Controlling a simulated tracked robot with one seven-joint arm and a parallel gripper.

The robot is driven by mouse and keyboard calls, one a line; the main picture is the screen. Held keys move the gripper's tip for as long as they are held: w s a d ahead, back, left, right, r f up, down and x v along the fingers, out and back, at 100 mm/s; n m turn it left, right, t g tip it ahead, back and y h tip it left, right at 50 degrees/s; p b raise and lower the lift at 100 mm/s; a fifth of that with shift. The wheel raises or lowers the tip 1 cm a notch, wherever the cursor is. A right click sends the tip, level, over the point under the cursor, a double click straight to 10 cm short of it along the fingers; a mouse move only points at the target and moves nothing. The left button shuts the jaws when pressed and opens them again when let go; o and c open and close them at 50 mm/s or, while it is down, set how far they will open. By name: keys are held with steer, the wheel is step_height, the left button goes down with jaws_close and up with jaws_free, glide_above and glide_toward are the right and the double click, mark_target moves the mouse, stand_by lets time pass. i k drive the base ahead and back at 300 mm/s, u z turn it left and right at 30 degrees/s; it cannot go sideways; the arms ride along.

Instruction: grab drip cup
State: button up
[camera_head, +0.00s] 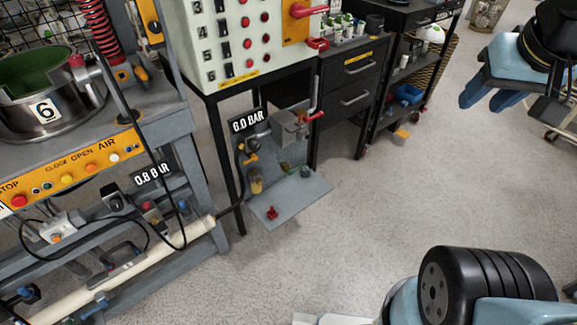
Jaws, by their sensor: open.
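I cannot tell for sure which thing is the drip cup. A small amber cup-like bowl (256,184) hangs at the left of the air unit under the "6.0 BAR" sign. A small red piece (272,213) sits on the grey shelf (305,199) below that unit. My gripper (484,100) is at the upper right, light blue with two darker blue fingers spread apart. It is open and empty, far to the right of the shelf and apart from it.
The press frame (185,115) with its pot, buttons and hoses fills the left. Black table legs (222,160) stand left of the shelf. A black drawer cabinet (345,105) and a trolley (400,75) stand behind. The grey floor (390,200) between shelf and gripper is clear.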

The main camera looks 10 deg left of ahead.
mark_target(305, 171)
steer(key=z, duration=0.15)
steer(key=i, duration=0.95)
steer(key=u, duration=0.2)
steer(key=k, duration=0.95)
steer(key=z, duration=0.2)
steer(key=i, duration=0.9)
steer(key=u, duration=0.05)
